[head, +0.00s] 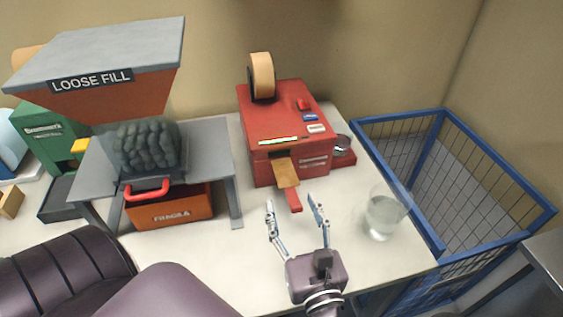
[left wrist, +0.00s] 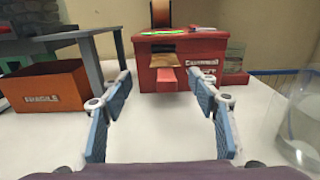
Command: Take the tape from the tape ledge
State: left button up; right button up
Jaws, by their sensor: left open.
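A red tape machine (head: 285,130) stands on the white table, with a tan tape roll (head: 262,76) upright on top. A tan strip of tape (head: 285,171) sticks out of its front slot, over the red tape ledge (head: 294,200). The left wrist view also shows the tape strip (left wrist: 167,60) and the ledge (left wrist: 167,78), ahead between the fingers. My left gripper (head: 291,202) is open and empty, in front of the machine and pointing at the ledge. The gap between fingertips and tape is hard to judge. My right gripper is not in view.
A clear glass (head: 384,216) stands right of my left gripper. An orange FRAGILE box (head: 170,209) sits under the grey loose-fill stand (head: 233,175) on the left. A blue wire cart (head: 488,237) is beyond the table's right edge.

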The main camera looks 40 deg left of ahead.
aim_at(290, 187)
pick_arm(q)
jog(key=shift+w+a+r+p, duration=0.25)
jog(key=shift+w+a+p, duration=0.1)
jog(key=shift+w+p, duration=0.15)
jog(key=shift+w+a+r+p, duration=0.25)
jog(key=shift+w+a+p, duration=0.1)
jog(key=shift+w, duration=0.1)
jog(key=x, duration=0.1)
jog(key=p+x, duration=0.1)
jog(key=x, duration=0.1)
jog(key=shift+w+a+f, duration=0.15)
jog(key=shift+w+f, duration=0.15)
jog(key=shift+w, duration=0.1)
jog(key=shift+w+a, duration=0.1)
jog(key=shift+a, duration=0.05)
jog(key=shift+c, duration=0.7)
jog(key=c, duration=0.6)
jog(key=shift+c, duration=0.2)
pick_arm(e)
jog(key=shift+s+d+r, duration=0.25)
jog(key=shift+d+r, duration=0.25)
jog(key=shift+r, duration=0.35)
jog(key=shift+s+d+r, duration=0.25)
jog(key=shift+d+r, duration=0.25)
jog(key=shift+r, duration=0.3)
